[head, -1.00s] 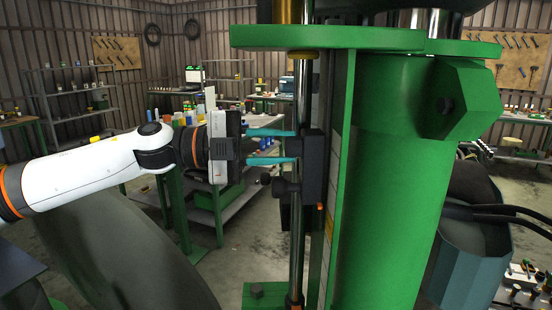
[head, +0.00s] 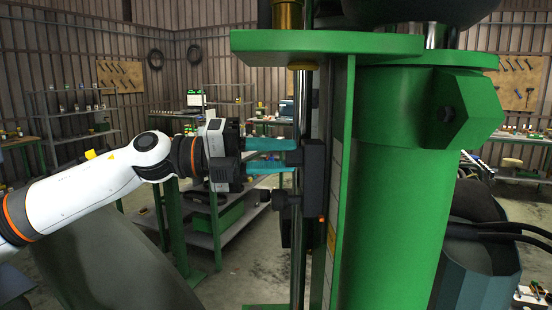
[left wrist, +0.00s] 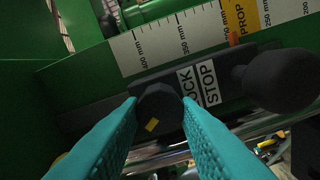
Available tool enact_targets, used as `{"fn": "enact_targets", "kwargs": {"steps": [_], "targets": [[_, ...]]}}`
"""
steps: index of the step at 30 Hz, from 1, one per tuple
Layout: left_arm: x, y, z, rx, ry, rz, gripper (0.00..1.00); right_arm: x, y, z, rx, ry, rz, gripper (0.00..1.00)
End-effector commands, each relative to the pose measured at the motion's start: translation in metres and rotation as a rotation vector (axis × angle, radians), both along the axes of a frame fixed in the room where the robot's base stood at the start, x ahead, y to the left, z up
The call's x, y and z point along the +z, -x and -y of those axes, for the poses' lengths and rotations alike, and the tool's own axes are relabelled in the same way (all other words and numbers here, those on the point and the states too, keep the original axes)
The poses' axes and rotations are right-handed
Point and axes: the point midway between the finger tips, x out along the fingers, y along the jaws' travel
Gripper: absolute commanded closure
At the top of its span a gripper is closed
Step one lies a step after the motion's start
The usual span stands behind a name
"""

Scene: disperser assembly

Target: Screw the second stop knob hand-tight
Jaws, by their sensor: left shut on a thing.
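The black stop block (head: 313,178) sits on the upright rod beside the green column, and its white label reading STOP (left wrist: 207,83) faces the left wrist camera. Two dark knobs stick out of it. My left gripper (head: 293,157) comes in level from the left, its teal fingers shut on the upper knob (left wrist: 158,108), which carries a yellow mark. The lower knob (head: 280,200) is free, below the fingers. It also shows at the right in the left wrist view (left wrist: 278,80). My right gripper is not in view.
A green column (head: 395,190) with a flange plate (head: 320,45) above stands right of the block. A millimetre scale (left wrist: 180,38) runs along it behind the block. A shelf trolley (head: 225,225) stands behind my left gripper. Open floor lies at lower left.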

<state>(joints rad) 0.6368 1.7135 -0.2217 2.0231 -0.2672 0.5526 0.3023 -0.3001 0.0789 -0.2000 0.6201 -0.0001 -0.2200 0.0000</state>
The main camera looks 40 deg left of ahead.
Motion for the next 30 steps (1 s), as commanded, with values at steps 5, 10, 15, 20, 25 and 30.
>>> {"fn": "enact_targets", "kwargs": {"steps": [5,10,15,20,25,30], "targets": [[0.001,0.000,-0.001,0.002,-0.005,0.010,0.93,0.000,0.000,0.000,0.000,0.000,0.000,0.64],[0.002,0.000,-0.001,0.002,-0.005,0.010,0.93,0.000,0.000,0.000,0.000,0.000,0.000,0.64],[0.001,0.000,0.000,0.002,-0.005,0.009,0.56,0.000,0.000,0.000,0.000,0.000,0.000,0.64],[0.001,0.000,0.000,0.002,-0.005,0.007,0.49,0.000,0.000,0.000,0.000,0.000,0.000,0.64],[0.000,0.000,0.000,0.001,-0.005,0.006,0.49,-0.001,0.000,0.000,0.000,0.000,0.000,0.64],[-0.004,0.005,-0.007,0.003,-0.007,0.007,0.49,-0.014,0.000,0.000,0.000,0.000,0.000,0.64]]}}
